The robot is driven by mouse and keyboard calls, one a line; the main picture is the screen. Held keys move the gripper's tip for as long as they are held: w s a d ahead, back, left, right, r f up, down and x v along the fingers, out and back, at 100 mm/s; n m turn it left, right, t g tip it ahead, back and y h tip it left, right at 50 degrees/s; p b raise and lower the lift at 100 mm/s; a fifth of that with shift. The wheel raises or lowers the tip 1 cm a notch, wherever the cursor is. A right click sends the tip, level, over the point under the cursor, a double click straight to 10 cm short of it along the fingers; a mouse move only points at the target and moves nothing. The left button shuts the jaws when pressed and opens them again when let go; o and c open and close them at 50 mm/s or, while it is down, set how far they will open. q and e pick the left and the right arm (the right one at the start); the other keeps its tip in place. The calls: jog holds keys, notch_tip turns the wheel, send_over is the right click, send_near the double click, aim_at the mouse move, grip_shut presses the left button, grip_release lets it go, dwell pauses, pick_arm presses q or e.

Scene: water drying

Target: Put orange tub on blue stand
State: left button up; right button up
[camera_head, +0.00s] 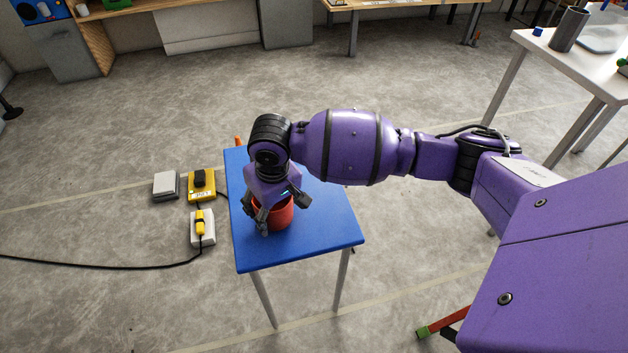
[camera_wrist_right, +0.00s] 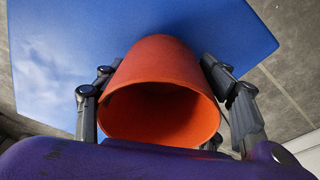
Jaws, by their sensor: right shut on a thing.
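The orange tub (camera_head: 285,216) is at the blue stand (camera_head: 312,232), over the front left part of its top. My right gripper (camera_head: 279,212) reaches down from above with its fingers on both sides of the tub, shut on it. In the right wrist view the tub (camera_wrist_right: 160,95) shows its open mouth toward the camera, between the dark fingers (camera_wrist_right: 165,100), with the blue top (camera_wrist_right: 255,50) behind it. I cannot tell whether the tub's base touches the stand. My left gripper is not in view.
Yellow and grey boxes (camera_head: 202,187) and a black cable (camera_head: 100,266) lie on the floor left of the stand. A white table (camera_head: 580,62) stands at the upper right and a wooden bench (camera_head: 405,3) at the back.

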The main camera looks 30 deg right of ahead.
jog(key=shift+w+f, duration=0.1)
jog(key=shift+f, duration=0.45)
jog(key=shift+r, duration=0.1)
jog(key=o, duration=1.2)
jog(key=shift+c, duration=0.2)
jog(key=shift+s+r+p, duration=0.3)
jog(key=shift+r+p, duration=0.2)
jog(key=shift+r, duration=1.5)
jog(key=shift+s+r+p, duration=0.3)
jog(key=shift+r+p, duration=0.15)
jog(key=shift+r, duration=1.5)
jog(key=shift+s+r+p, duration=0.3)
jog(key=shift+r+p, duration=0.2)
jog(key=shift+r, duration=1.5)
